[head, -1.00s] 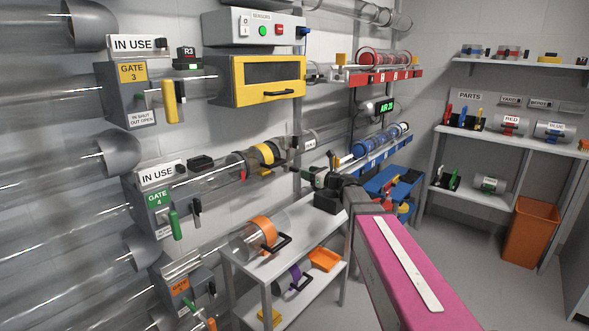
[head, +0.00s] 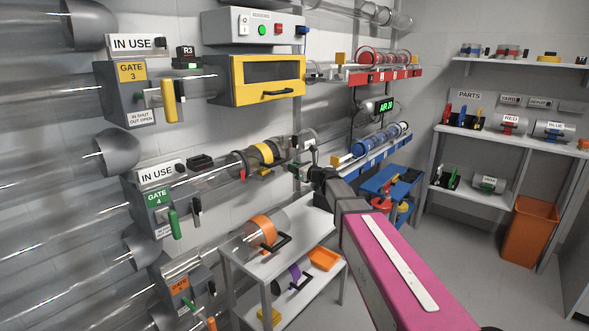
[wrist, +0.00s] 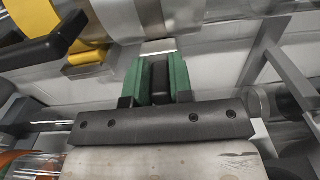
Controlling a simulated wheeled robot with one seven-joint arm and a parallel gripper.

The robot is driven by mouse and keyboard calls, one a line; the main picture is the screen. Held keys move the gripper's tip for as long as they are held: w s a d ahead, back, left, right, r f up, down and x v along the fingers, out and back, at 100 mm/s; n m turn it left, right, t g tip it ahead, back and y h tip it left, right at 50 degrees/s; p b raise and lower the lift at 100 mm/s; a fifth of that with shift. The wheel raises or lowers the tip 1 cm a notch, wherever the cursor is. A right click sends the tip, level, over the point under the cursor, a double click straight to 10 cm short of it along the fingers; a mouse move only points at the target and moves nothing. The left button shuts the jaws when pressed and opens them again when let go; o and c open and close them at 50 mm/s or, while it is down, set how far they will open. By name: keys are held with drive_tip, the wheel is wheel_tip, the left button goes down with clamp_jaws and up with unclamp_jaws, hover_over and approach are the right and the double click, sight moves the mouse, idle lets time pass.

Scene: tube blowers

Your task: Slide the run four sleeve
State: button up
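The run four tube line runs right from the green GATE 4 box (head: 157,205) in the head view. A grey sleeve (head: 308,137) sits on that line by the wall post, partly hidden by my gripper. My gripper (head: 305,152) is at this sleeve's front side. In the wrist view, the two green fingers of my gripper (wrist: 158,78) stand on either side of a dark block, probably the sleeve's handle. I cannot tell whether they press on it. A metallic ring (wrist: 182,14) shows just beyond the fingertips.
A yellow-banded fitting (head: 262,154) with a black handle is left of my gripper; its handle (wrist: 52,45) is close in the wrist view. A grey table (head: 236,262) with an orange-banded tube (head: 263,232) stands below. The blue rack (head: 372,152) is to the right.

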clamp_jaws()
drive_tip(key=shift+w+d, duration=0.85)
drive_tip(key=shift+w, duration=0.25)
drive_tip(key=shift+w+d, duration=0.85)
drive_tip(key=shift+w, duration=0.25)
drive_tip(key=o, duration=0.7)
unclamp_jaws()
drive_tip(key=shift+d, duration=0.1)
drive_tip(key=v, duration=1)
drive_tip(key=shift+s+d, duration=0.25)
drive_tip(key=shift+s, duration=0.05)
